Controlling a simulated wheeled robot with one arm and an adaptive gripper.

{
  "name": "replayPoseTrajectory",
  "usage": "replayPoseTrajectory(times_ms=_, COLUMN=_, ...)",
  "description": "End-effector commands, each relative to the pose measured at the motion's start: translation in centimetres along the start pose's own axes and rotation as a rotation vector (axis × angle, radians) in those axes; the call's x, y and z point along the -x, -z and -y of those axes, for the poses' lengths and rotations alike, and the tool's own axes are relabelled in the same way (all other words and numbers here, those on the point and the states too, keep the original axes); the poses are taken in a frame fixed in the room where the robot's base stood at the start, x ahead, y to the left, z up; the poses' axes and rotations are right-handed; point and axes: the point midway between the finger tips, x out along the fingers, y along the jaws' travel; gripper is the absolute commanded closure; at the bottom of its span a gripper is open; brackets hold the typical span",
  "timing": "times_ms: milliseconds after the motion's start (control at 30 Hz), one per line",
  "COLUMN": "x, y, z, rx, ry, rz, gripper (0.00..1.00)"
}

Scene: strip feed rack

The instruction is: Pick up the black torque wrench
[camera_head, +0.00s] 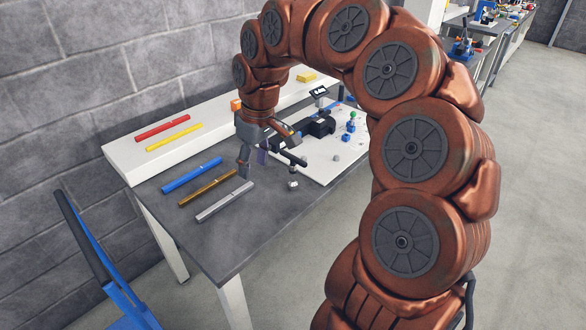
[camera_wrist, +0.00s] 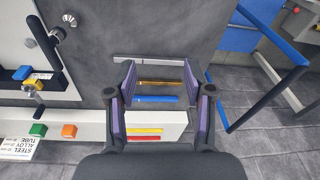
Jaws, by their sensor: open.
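I cannot pick out the black torque wrench for certain. A dark bar (camera_wrist: 45,40) with a silver knob beside it lies on the white board at the left of the wrist view, and I cannot tell what it is. My gripper (camera_head: 272,168) hangs over the grey bench, between the strips and the white board. Its jaws are open and empty. In the wrist view its purple-padded fingers (camera_wrist: 158,78) frame the gold strip (camera_wrist: 160,83) and blue strip (camera_wrist: 155,99) below, apart from them. My arm hides part of the bench and board.
A silver strip (camera_head: 225,201) lies on the bench beside the gold and blue ones. Red (camera_head: 163,127) and yellow (camera_head: 174,137) strips lie on the white raised shelf (camera_head: 125,157). A black device (camera_head: 318,125) stands on the white board (camera_head: 322,170). A blue frame (camera_head: 128,305) stands left of the bench.

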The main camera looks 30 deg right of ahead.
Motion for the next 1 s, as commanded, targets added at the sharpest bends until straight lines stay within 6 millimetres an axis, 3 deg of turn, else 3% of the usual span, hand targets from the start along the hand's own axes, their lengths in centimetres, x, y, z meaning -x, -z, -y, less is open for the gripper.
replayPoseTrajectory(times_ms=100, x=-1.4, y=1.6, z=-5.3, rx=-0.03, ry=-0.008, rz=-0.015, gripper=0.48)
replayPoseTrajectory(times_ms=200, x=-2.6, y=1.9, z=-9.6, rx=-0.062, ry=-0.024, rz=-0.018, gripper=0.48)
replayPoseTrajectory(times_ms=400, x=-4.8, y=0.8, z=-16.1, rx=-0.124, ry=-0.057, rz=-0.003, gripper=0.48)
replayPoseTrajectory(times_ms=600, x=-5.8, y=-0.2, z=-18.5, rx=-0.148, ry=-0.069, rz=0.01, gripper=0.48)
replayPoseTrajectory(times_ms=1000, x=-8.8, y=-0.2, z=-18.6, rx=-0.149, ry=-0.068, rz=0.011, gripper=0.48)
